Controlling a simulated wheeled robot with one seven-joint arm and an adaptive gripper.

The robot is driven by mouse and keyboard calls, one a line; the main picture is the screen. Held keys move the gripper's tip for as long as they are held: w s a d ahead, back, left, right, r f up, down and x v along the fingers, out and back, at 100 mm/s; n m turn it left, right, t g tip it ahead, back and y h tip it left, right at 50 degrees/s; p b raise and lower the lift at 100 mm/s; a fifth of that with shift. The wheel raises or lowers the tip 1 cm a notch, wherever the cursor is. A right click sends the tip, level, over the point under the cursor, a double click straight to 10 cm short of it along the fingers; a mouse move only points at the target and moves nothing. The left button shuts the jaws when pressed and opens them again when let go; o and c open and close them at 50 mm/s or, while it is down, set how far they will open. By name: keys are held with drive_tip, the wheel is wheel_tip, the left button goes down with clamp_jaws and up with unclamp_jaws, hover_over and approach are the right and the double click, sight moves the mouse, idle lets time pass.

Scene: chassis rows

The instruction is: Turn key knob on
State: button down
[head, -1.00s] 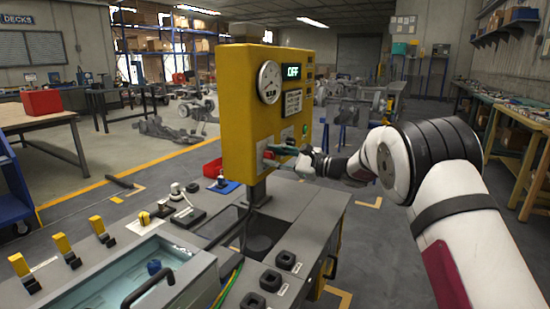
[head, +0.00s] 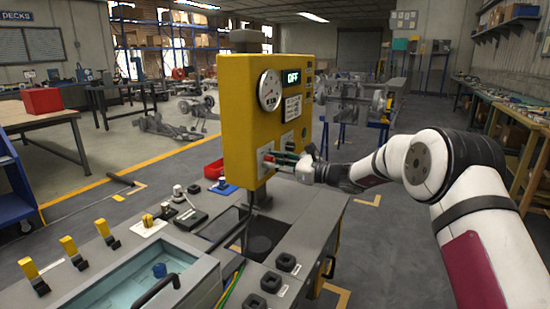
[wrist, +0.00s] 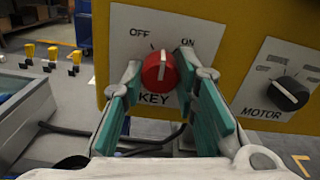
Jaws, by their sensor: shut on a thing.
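The red key knob (wrist: 158,70) is on a white plate marked OFF, ON and KEY on the yellow panel (head: 235,125). Its white mark points up, roughly between OFF and ON. In the wrist view, my gripper (wrist: 162,76) has its green-padded fingers on either side of the knob, shut on it. In the head view, my gripper (head: 283,159) reaches the panel's lower front from the right, and the red knob (head: 268,158) shows small between its fingers. The panel's display (head: 292,77) reads OFF.
A black MOTOR knob (wrist: 288,94) is to the right of the key knob. A round gauge (head: 270,90) is higher on the panel. The grey bench (head: 305,215) below carries black knobs, yellow switches (head: 107,230) and a water tank (head: 130,280).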

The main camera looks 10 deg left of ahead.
drive_tip(key=m+p, duration=0.2)
drive_tip(key=m, duration=0.4)
drive_tip(key=shift+p, duration=0.3)
idle(0.4)
drive_tip(key=c, duration=1.2)
unclamp_jaws()
drive_tip(key=shift+c, duration=0.2)
drive_tip(key=v, duration=1.2)
